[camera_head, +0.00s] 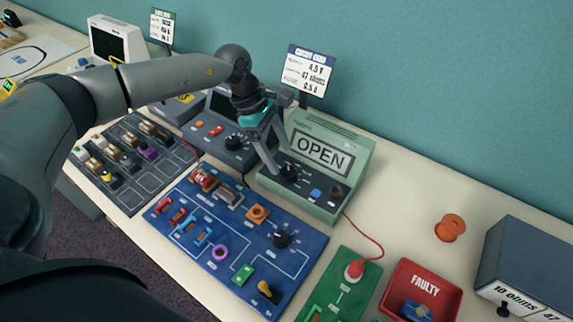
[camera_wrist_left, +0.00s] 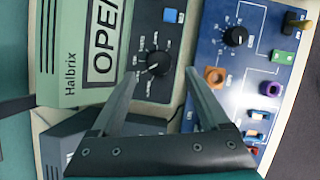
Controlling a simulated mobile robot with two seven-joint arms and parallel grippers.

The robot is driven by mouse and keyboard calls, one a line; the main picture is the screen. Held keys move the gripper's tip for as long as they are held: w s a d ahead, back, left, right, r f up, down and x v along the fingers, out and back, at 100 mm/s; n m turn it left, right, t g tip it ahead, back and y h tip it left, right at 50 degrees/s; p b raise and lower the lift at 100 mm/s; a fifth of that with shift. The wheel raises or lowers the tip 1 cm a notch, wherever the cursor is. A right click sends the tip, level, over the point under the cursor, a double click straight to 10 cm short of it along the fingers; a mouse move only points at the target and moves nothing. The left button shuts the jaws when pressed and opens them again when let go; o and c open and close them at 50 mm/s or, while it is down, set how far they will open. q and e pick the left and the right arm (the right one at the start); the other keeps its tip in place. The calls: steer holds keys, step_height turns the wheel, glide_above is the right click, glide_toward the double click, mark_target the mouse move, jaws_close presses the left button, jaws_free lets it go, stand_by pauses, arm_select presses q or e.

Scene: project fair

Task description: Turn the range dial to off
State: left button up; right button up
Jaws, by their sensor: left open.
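The green-cased meter (camera_head: 330,150) stands at the back of the table, its screen reading OPEN. Its black range dial (camera_head: 288,173) sits on the dark lower panel, left of a blue button. In the left wrist view the dial (camera_wrist_left: 158,64) has a pale pointer mark and small printed marks around it, too small to read. My left gripper (camera_head: 281,166) is open just above the panel at the dial. In the left wrist view its fingertips (camera_wrist_left: 162,74) lie on either side of the dial with gaps; contact cannot be told. My right gripper is not in view.
A dark instrument (camera_head: 232,143) with its own knob stands close left of the meter. The blue circuit board (camera_head: 200,245) with parts lies in front. A red lead runs from the meter to a green board (camera_head: 340,285). A red FAULTY tray (camera_head: 440,272) is right.

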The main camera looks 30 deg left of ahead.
mark_target(288, 171)
arm_select(q)
steer(key=x, duration=0.5)
steer(key=shift+f, duration=0.1)
steer(key=shift+w, duration=0.1)
jaws_close()
stand_by(0.5)
